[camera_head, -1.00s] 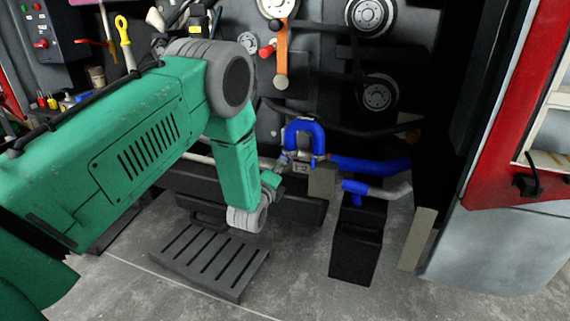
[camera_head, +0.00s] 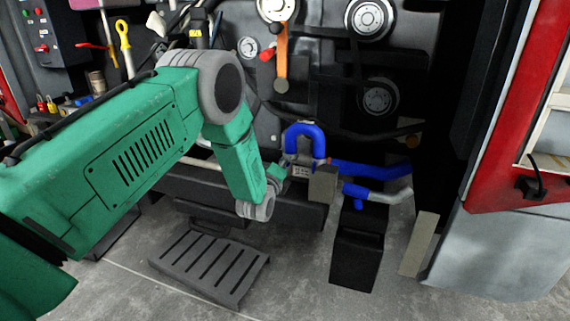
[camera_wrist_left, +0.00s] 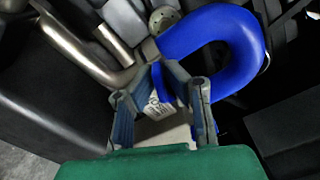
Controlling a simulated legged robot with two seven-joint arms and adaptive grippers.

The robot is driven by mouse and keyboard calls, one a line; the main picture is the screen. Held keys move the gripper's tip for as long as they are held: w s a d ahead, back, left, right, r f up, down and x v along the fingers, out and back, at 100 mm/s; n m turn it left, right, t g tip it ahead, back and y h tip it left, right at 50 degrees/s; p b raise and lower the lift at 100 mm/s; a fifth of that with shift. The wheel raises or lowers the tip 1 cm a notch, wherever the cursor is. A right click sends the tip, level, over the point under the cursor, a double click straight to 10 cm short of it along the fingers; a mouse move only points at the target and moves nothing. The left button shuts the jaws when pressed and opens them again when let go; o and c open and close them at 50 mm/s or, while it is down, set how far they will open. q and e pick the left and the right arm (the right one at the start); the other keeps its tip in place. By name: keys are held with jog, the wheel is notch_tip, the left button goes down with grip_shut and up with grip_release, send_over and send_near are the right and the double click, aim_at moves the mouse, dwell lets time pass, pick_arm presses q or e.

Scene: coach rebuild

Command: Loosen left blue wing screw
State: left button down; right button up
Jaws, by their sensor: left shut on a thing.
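My left gripper (camera_head: 290,161) is at the left end of a bent blue hose (camera_head: 305,130), among the pipe fittings. In the left wrist view the gripper (camera_wrist_left: 162,86) has its fingers around a small blue part, which I take to be the left blue wing screw (camera_wrist_left: 157,80). Most of that screw is hidden by the fingers, and the head view does not show it clearly. The blue hose (camera_wrist_left: 218,35) loops just beyond the fingers. My right gripper is not in view.
A grey-beige block (camera_head: 323,184) stands right of the gripper. A blue hose (camera_head: 370,168) runs right from there. A black box (camera_head: 356,258) and a slatted step (camera_head: 210,266) are below. An orange lever (camera_head: 282,60) hangs above.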

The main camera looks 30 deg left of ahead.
pick_arm(q)
jog(key=shift+s+f, duration=0.1)
jog(key=shift+f, duration=0.1)
jog(key=n+p, duration=0.1)
jog(key=n, duration=0.4)
jog(key=shift+p, duration=0.4)
jog(key=n+p, duration=0.1)
jog(key=n, duration=0.4)
jog(key=shift+s+f+n, duration=0.1)
jog(key=shift+f+n, duration=0.05)
jog(key=shift+n, duration=0.25)
jog(key=n, duration=0.4)
jog(key=shift+n+p, duration=0.3)
jog(key=shift+p, duration=0.05)
jog(key=n, duration=0.4)
jog(key=shift+n, duration=0.3)
jog(key=c, duration=1.8)
grip_release()
jog(key=shift+o, duration=0.6)
